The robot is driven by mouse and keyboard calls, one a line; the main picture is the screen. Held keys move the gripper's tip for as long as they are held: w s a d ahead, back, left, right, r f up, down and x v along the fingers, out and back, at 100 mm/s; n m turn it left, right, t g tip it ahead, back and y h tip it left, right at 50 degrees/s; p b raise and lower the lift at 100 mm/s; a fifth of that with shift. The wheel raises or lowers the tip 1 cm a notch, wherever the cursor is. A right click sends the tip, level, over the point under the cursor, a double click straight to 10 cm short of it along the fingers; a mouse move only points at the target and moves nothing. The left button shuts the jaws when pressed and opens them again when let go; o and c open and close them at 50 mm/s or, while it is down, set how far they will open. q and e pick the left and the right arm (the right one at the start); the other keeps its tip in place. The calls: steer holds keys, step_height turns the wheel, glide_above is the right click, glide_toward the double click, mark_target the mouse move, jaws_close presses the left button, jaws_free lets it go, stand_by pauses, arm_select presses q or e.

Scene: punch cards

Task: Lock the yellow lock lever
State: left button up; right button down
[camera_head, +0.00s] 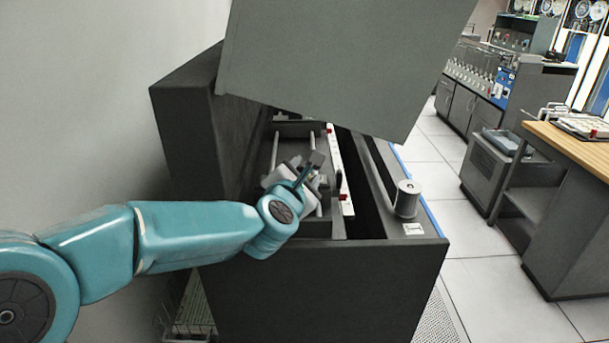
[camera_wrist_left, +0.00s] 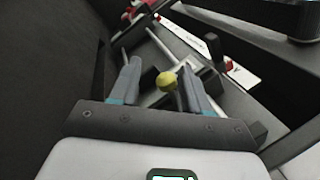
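The yellow lock lever (camera_wrist_left: 167,82) shows in the left wrist view as a round yellow knob on a thin dark stem. My left gripper (camera_wrist_left: 160,68) is open, with one finger on each side of the knob. The knob appears between the fingers, closer to the right one; I cannot tell whether it touches. In the head view my left gripper (camera_head: 308,172) reaches into the open dark machine (camera_head: 310,280), and I cannot make out the lever there. My right gripper is not in view.
A large grey raised panel (camera_head: 345,60) hangs over the machine's opening. A metal cylinder (camera_head: 406,198) stands on its right edge. A white strip with red marks (camera_head: 338,160) runs beside the gripper. A wall is at left; open tiled floor and a wooden-topped table (camera_head: 575,145) are at right.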

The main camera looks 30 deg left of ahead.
arm_select(q)
steer(key=shift+d+f, duration=0.15)
steer(key=shift+d, duration=0.05)
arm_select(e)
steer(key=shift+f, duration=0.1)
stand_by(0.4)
